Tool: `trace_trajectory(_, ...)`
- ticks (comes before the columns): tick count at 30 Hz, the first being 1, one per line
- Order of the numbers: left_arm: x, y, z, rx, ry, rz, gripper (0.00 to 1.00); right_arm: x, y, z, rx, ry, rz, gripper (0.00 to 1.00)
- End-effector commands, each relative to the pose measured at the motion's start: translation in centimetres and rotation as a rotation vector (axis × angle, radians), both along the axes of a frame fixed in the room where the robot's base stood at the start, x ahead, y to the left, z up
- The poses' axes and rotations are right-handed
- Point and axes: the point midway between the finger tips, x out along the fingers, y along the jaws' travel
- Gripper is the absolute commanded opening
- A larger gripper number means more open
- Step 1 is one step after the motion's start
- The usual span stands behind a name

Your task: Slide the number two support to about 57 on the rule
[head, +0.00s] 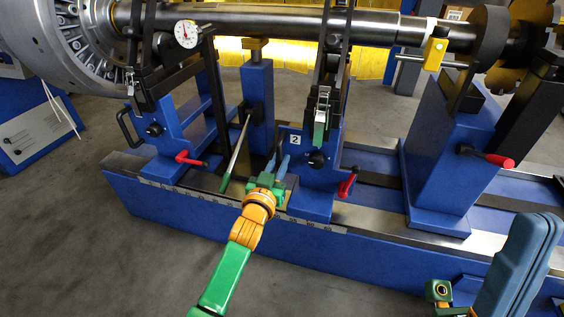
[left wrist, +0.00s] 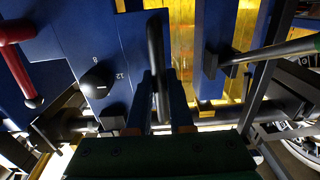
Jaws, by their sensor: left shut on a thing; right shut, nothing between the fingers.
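The number two support (head: 322,185) is a blue block with a white "2" label, a black knob and a red lever (head: 347,184), standing on the blue bed. My left gripper (head: 277,163) is at its left side, shut on its dark bar handle. In the left wrist view the handle (left wrist: 155,45) runs between the two fingers (left wrist: 158,105), beside the support's blue face (left wrist: 90,45). The grey rule (head: 240,207) lies along the bed's front edge; its figures are too small to read. My right gripper (head: 520,265) is at the lower right, its blue fingers together and empty.
A long shaft (head: 270,22) lies above the bed. Another blue support (head: 185,130) with a red lever stands left, and a blue post (head: 258,95) stands between. A larger blue pedestal (head: 445,150) stands right, with bare bed (head: 375,215) between it and the number two support.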

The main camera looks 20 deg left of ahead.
Motion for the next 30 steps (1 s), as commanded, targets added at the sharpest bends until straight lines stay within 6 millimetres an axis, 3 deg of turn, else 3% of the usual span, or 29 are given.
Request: trace_trajectory(30,-0.1,1.7,0.1,0.002,0.001,0.006,0.0,0.0,0.0,0.6,0.0,0.0,0.0,0.0)
